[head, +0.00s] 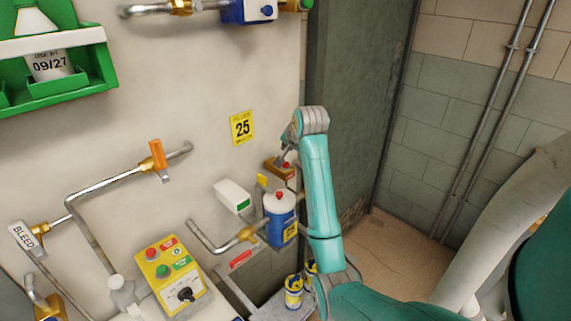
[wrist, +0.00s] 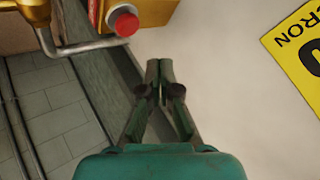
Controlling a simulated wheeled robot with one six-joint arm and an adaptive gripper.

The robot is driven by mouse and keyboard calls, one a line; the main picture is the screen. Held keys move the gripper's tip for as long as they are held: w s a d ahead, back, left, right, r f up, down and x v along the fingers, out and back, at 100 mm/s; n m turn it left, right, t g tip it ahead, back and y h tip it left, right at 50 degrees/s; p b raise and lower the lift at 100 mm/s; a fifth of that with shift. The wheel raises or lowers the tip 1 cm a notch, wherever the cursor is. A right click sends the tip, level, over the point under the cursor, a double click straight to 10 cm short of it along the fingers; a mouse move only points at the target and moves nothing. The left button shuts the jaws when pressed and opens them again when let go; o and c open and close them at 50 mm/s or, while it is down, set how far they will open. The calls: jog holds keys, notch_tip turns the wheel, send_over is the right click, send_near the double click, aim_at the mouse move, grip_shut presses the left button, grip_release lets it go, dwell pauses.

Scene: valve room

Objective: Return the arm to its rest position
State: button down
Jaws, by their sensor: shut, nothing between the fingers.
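My teal arm (head: 320,190) is raised in front of the wall panel, bent at its grey-capped wrist joint. My gripper (wrist: 159,72) is shut and empty in the wrist view, its two dark fingertips together. In the head view only a small part of the gripper (head: 282,158) shows, left of the arm, near a small orange-brown box with a red button. In the wrist view that yellow-orange box (wrist: 152,14) with its red button (wrist: 123,22) lies just beyond the fingertips. I cannot tell the exact gap.
A green rack (head: 95,65) hangs at upper left. Open floor (head: 395,250) and wall pipes (head: 500,110) lie to the right.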

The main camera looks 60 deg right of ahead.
jog(key=shift+r, duration=1.05)
